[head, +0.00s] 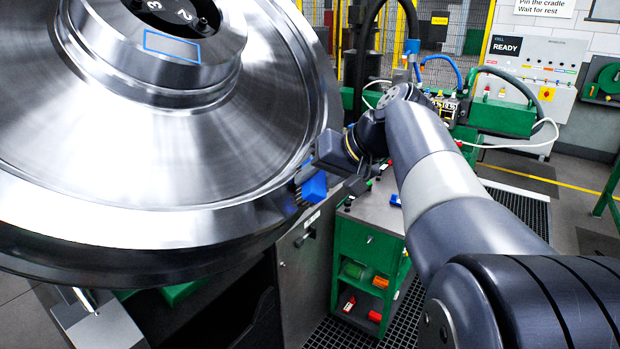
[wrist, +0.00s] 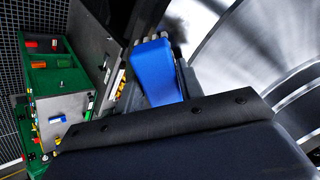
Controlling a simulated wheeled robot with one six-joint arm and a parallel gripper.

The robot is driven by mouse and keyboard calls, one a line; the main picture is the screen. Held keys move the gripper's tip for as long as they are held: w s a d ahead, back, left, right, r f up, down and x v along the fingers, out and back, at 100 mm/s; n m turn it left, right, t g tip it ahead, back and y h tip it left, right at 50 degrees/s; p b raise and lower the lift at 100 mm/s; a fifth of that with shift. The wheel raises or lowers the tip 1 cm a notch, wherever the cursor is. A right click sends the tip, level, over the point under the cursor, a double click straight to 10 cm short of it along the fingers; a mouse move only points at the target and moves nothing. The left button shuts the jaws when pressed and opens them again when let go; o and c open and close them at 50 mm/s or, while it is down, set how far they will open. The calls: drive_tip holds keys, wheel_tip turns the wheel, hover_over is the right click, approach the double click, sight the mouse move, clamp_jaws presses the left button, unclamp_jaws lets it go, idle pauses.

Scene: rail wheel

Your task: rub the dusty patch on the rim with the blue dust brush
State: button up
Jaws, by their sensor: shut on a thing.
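The large shiny steel wheel (head: 150,150) fills the left of the head view, tilted, with its rim (head: 230,226) curving along the lower right. In the wrist view the wheel (wrist: 255,55) is at the upper right. The blue dust brush (head: 314,187) is at the right side of the rim, and its blue body (wrist: 156,75) shows in the wrist view with bristle tufts at the top. My gripper (head: 328,168) is shut on the brush. The bristles look close to or touching the rim; I cannot tell which. I cannot make out the dusty patch.
A green trolley (head: 367,250) with a grey top and coloured items stands below and right of my gripper. A grey cabinet (head: 312,255) stands under the wheel's right edge. A control panel with a READY sign (head: 507,46) is at the back right.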

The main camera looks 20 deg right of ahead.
sight(279, 206)
drive_tip(key=shift+a, duration=0.1)
drive_tip(key=shift+s+a+f+b, duration=0.1)
drive_tip(key=shift+s+a+b, duration=0.2)
drive_tip(key=shift+s+a, duration=0.3)
drive_tip(key=shift+s+a+b, duration=0.25)
drive_tip(key=shift+s+a, duration=0.15)
drive_tip(key=shift+a, duration=0.35)
drive_tip(key=shift+s+a+b, duration=0.15)
drive_tip(key=shift+s+a, duration=0.5)
drive_tip(key=shift+a, duration=0.2)
drive_tip(key=shift+s+a+b, duration=0.15)
drive_tip(key=shift+s+a, duration=0.45)
drive_tip(key=shift+a, duration=0.2)
drive_tip(key=shift+s+d+r+p, duration=0.2)
drive_tip(key=shift+r+p, duration=0.15)
drive_tip(key=shift+r, duration=0.15)
drive_tip(key=shift+p+v, duration=1.15)
drive_tip(key=shift+v, duration=1.35)
drive_tip(key=shift+s+d, duration=0.1)
